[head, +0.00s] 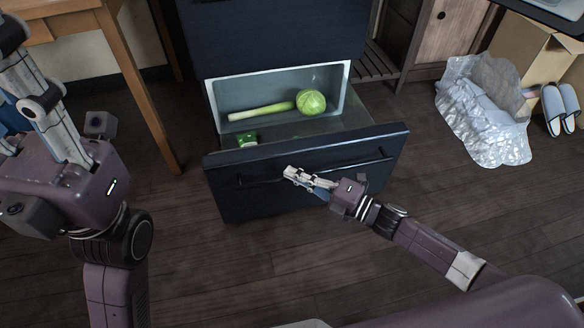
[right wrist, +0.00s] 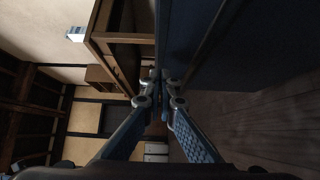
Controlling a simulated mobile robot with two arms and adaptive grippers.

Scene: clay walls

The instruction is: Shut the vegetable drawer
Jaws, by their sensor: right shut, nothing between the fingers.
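The vegetable drawer (head: 225,193) is dark blue and pulled out from the dark cabinet (head: 275,35). Inside its grey bin lie a green cabbage (head: 312,102), a leek (head: 260,111) and a small green pack (head: 247,140). A dark bar handle (head: 352,165) runs across the drawer front. My right gripper (head: 287,173) is shut and empty, at the middle of the drawer front by the handle; I cannot tell whether it touches. Its closed fingers (right wrist: 160,82) show in the right wrist view beside a dark blue panel. My left gripper (head: 45,110) is at the left, its fingertips unclear.
A wooden table (head: 130,75) stands left of the cabinet. A crumpled silvery sheet (head: 485,110), a cardboard box (head: 530,55) and slippers (head: 560,108) lie on the right. The dark plank floor (head: 250,265) in front of the drawer is clear apart from my arms.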

